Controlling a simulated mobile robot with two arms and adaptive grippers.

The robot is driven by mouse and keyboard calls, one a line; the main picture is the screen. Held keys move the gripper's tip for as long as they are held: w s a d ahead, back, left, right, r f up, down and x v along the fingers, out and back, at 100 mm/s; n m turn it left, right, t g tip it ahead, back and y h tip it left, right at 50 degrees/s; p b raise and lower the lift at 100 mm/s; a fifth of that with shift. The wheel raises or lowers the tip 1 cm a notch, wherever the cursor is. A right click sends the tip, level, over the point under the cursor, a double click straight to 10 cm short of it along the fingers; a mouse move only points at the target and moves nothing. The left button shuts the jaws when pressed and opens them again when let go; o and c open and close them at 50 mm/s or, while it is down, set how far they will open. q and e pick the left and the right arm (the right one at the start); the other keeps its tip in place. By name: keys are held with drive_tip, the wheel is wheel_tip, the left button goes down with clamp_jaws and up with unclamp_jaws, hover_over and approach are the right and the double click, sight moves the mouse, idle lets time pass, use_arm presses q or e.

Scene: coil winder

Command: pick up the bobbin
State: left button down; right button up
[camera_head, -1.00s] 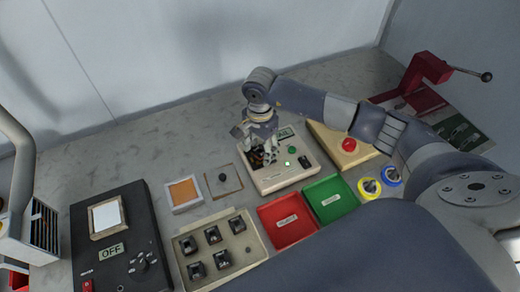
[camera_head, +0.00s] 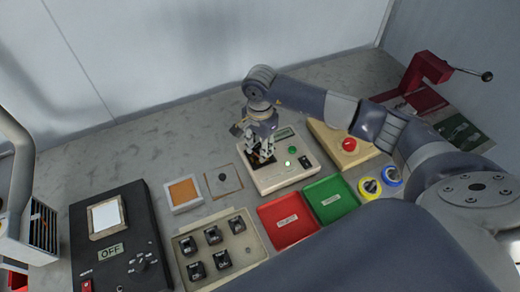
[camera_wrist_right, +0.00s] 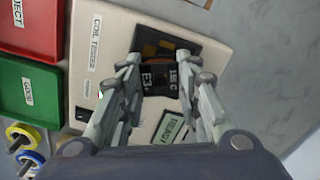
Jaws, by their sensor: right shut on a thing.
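The bobbin (camera_wrist_right: 160,78), black with white lettering and some copper colour, sits at the dark recess of the coil tester (camera_wrist_right: 105,35). My right gripper (camera_wrist_right: 164,90) is shut on the bobbin, one finger on each side of it. In the head view the right gripper (camera_head: 262,152) points down at the recess of the cream tester (camera_head: 280,183), and its fingers hide most of the bobbin. I cannot tell whether the bobbin is clear of the recess. Several other dark bobbins (camera_head: 213,234) stand in a beige tray (camera_head: 246,246). My left gripper is not in view.
A red tray (camera_head: 287,222) and a green tray (camera_head: 330,199) lie in front of the tester. Yellow and blue spools (camera_head: 369,188) are right of them. A box with a red button (camera_head: 348,144) stands beside the tester. A black OFF unit (camera_head: 145,225) is at left.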

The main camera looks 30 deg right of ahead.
wheel_tip(320, 180, up, 2)
drive_tip(key=shift+w+r+b, duration=0.1)
drive_tip(key=shift+r+b, duration=0.15)
drive_tip(key=shift+b, duration=0.55)
drive_tip(key=s+a+b, duration=0.2)
drive_tip(key=s, duration=0.6)
drive_tip(key=s+a+r+b, duration=0.1)
drive_tip(key=s+b, duration=0.1)
drive_tip(key=s, duration=0.5)
drive_tip(key=shift+s+a+r, duration=0.3)
drive_tip(key=shift+s+a, duration=0.05)
drive_tip(key=shift+s, duration=0.05)
drive_tip(key=shift+r, duration=0.1)
drive_tip(key=w+r+n, duration=0.1)
drive_tip(key=n, duration=0.3)
drive_tip(key=w+a+r+n, duration=0.1)
drive_tip(key=n, duration=0.4)
drive_tip(key=w+r+n, duration=0.1)
drive_tip(key=r+n, duration=0.1)
drive_tip(key=n, duration=0.3)
drive_tip(key=shift+w+a, duration=0.1)
drive_tip(key=shift+a, duration=0.3)
